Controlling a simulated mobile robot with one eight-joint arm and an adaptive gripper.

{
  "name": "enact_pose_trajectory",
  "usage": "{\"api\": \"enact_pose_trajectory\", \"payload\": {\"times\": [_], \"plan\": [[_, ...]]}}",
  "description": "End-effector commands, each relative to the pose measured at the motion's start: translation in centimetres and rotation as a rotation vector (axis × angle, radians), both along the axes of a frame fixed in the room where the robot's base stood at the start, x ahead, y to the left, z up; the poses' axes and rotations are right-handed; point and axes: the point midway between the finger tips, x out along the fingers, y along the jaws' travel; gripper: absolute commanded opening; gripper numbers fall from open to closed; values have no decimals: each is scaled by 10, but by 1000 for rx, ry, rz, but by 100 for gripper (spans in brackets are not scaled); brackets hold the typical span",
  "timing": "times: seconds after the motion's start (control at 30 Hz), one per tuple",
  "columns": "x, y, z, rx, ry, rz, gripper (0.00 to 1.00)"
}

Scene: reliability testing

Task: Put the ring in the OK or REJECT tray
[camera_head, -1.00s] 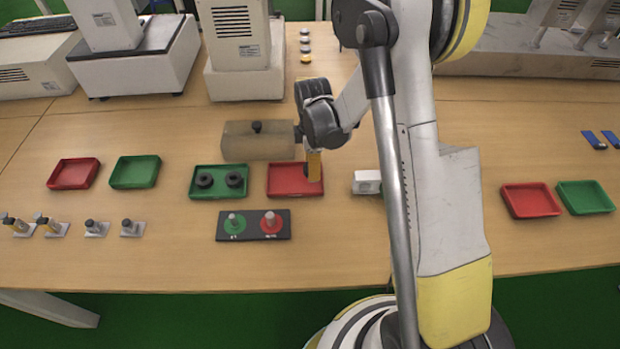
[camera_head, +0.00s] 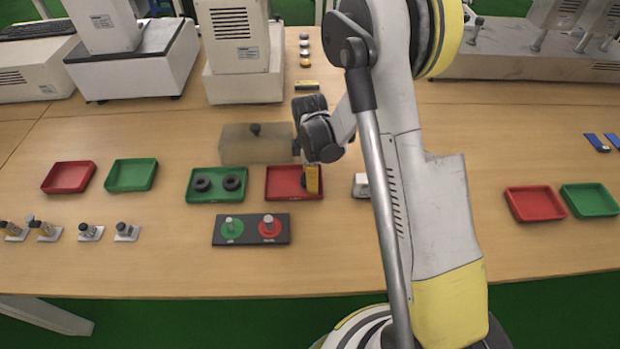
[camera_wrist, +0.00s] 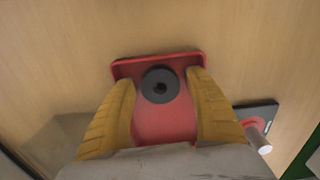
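The dark ring (camera_wrist: 160,86) shows in the wrist view between my two yellow fingertips, with a gap on either side. It appears to lie on the floor of the red tray (camera_wrist: 165,125). In the head view my gripper (camera_head: 312,181) is low over the right part of the red tray (camera_head: 285,194), and its fingers and the arm hide the ring there. My gripper is open and empty. The green tray (camera_head: 198,198) just left of the red one holds two dark rings (camera_head: 202,184) side by side.
A black gauge plate (camera_head: 252,240) with a green-disc post and a red-disc post stands in front of the trays. A block-like fixture (camera_head: 240,148) stands behind them. More red and green trays lie far left (camera_head: 70,176) and far right (camera_head: 535,203).

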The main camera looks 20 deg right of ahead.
Motion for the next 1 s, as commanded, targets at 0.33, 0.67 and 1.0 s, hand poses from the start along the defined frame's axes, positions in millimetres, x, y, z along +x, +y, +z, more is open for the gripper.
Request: {"api": "enact_pose_trajectory", "payload": {"times": [0.33, 0.67, 1.0], "plan": [[0, 0, 11, 0, 0, 0, 63], [0, 0, 84, 0, 0, 0, 63], [0, 0, 128, -1, -6, -11, 63]]}}
